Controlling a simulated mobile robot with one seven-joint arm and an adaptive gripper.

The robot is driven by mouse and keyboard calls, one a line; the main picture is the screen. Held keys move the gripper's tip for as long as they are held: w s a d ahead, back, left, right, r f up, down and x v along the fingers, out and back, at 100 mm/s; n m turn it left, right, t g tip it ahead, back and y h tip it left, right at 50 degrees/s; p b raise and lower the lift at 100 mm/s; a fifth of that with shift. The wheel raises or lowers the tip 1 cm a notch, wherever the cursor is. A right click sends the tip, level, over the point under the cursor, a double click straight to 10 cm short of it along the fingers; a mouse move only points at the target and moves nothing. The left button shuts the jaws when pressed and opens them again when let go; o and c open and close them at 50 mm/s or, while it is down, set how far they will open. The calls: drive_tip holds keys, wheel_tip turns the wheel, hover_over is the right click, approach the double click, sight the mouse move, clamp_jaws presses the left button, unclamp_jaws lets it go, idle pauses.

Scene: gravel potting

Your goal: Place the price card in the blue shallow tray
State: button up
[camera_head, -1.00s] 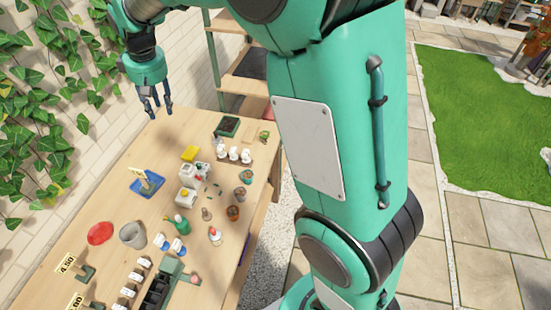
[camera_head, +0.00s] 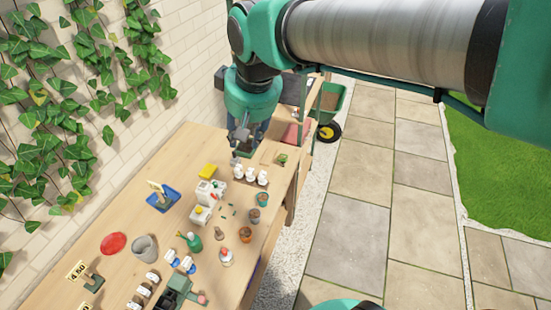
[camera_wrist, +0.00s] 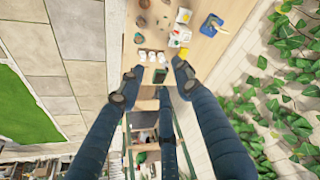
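A small cream price card (camera_head: 156,188) stands on a grey-green holder in the blue shallow tray (camera_head: 173,204), in the middle left of the table. The tray (camera_wrist: 206,30) also shows at the top right of the wrist view, with the card in it. Another price card (camera_head: 76,270), reading 4.50, stands on a holder at the table's lower left. My gripper (camera_head: 241,143) is above the far end of the table, well away from the tray. In the wrist view its fingers (camera_wrist: 158,84) are spread, with nothing between them.
White pots (camera_head: 250,175), a yellow block (camera_head: 207,171) and a dark green tray (camera_wrist: 160,75) lie near my gripper. A red dish (camera_head: 113,243), a grey pot (camera_head: 145,247) and a green spray bottle (camera_head: 194,241) stand nearer the front. A green wheelbarrow (camera_head: 329,103) is beyond the table.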

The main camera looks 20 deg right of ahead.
drive_tip(key=s+d+f+m, duration=0.1)
drive_tip(key=s+d, duration=0.1)
drive_tip(key=s, duration=0.6)
drive_tip(key=s+d+f+m+t, duration=0.1)
drive_tip(key=s+d+f, duration=0.1)
drive_tip(key=s, duration=0.6)
drive_tip(key=shift+d+f, duration=0.2)
drive_tip(key=shift+f, duration=0.1)
wheel_tip(320, 180, down, 8)
drive_tip(key=b, duration=0.8)
drive_tip(key=shift+f, duration=0.15)
